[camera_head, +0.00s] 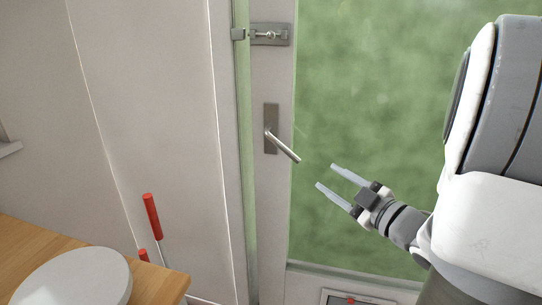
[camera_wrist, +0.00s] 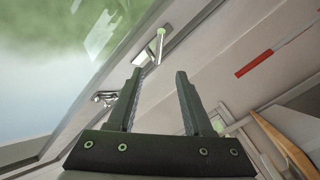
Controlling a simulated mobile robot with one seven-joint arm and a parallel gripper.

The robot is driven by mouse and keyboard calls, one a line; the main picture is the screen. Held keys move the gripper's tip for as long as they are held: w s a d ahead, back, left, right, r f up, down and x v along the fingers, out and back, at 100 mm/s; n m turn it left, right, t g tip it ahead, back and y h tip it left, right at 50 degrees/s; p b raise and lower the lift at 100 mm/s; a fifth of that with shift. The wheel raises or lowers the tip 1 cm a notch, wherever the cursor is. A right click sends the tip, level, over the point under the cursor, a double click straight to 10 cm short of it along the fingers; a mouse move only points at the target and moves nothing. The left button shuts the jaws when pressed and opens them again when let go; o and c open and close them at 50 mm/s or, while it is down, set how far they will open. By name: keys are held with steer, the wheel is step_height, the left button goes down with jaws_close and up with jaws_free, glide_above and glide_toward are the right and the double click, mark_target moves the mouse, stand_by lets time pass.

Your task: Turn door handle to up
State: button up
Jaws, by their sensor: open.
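The door handle is a metal lever (camera_head: 284,147) on an upright grey plate (camera_head: 271,118), fixed to the pale frame of a glass door (camera_head: 370,90). In the head view the lever slants down to the right from the plate. My gripper (camera_head: 326,175) is to the right of and below the lever's free end, open and empty, with its fingers pointing at it. A gap shows between them. In the wrist view the lever (camera_wrist: 160,44) appears beyond the fingertips of my gripper (camera_wrist: 159,72), roughly in line with the space between them.
A sliding bolt (camera_head: 270,35) sits on the door frame above the handle. A wooden worktop (camera_head: 160,286) with a round pale object (camera_head: 75,278) is at the lower left. A red-handled tool (camera_head: 152,216) stands by the white panel. Space around the lever looks clear.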

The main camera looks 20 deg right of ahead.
mark_target(289, 152)
steer(key=b+x, duration=0.2)
steer(key=x, duration=1.5)
steer(key=shift+w+b, duration=0.15)
steer(key=shift+b, duration=0.25)
jaws_close()
stand_by(0.5)
